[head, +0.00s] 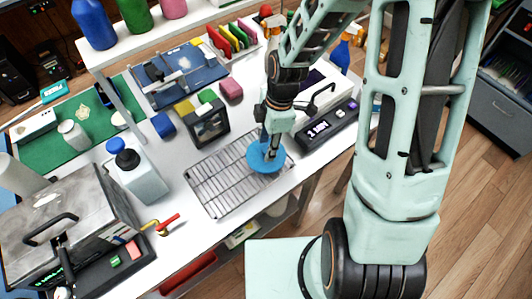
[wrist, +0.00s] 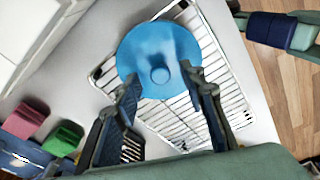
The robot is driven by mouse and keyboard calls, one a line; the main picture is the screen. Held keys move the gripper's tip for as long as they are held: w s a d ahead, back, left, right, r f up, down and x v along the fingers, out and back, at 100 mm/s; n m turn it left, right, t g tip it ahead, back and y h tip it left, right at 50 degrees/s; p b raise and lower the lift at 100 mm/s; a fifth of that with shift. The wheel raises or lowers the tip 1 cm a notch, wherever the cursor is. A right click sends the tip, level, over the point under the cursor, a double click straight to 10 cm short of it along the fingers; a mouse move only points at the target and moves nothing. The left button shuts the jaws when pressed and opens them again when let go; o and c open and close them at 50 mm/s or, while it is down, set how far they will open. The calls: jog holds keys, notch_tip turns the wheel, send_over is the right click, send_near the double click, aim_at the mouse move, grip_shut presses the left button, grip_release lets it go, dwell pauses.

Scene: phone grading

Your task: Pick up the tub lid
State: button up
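The tub lid appears to be the round blue disc with a small central knob; in the head view the lid (head: 259,160) lies on a wire rack (head: 212,184). In the wrist view the lid (wrist: 150,42) fills the upper middle, over the rack (wrist: 232,97). My gripper (head: 268,146) points down at the lid from above. In the wrist view my gripper (wrist: 160,78) has its two fingers spread, one on each side of the knob, with a gap to it on both sides. I cannot tell how far the fingertips are above the lid's surface.
A black device with a display (head: 326,126) stands right of the rack. A dark box (head: 209,124) stands behind the rack. The table's front edge is close to the rack.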

jog(key=shift+f, duration=0.45)
grip_shut()
jog(key=shift+r, duration=0.1)
